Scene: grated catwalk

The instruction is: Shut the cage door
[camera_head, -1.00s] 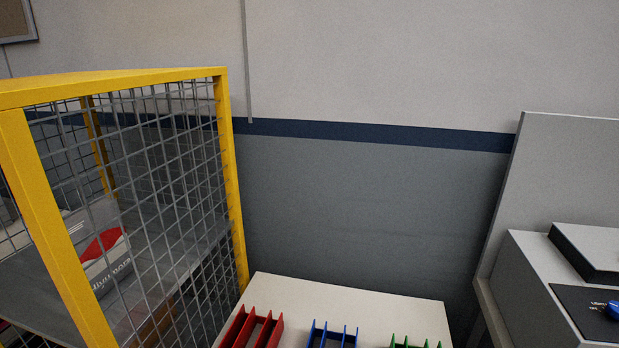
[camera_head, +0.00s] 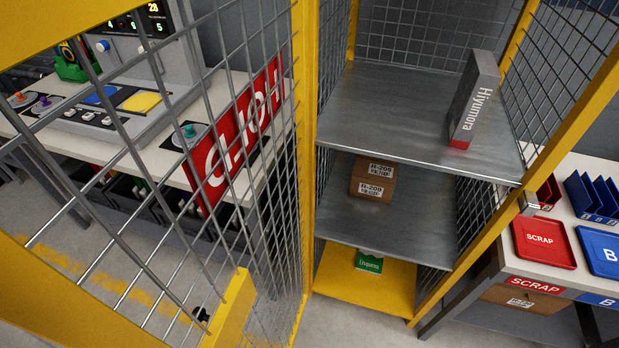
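The cage door (camera_head: 60,305) is a yellow-framed wire mesh panel filling the left of the view, close to me. It stands open, swung out from the left post (camera_head: 303,130) of the cage. A red sign (camera_head: 235,135) with white letters shows at the mesh. The cage's front is open, showing grey metal shelves (camera_head: 390,105). My gripper is not in view.
Right of the cage, a table carries a red SCRAP tray (camera_head: 543,243), a blue tray (camera_head: 600,250) and divided racks (camera_head: 592,194). Behind the door mesh is a workbench (camera_head: 150,165) with a control panel. Grey floor (camera_head: 350,328) is clear before the cage.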

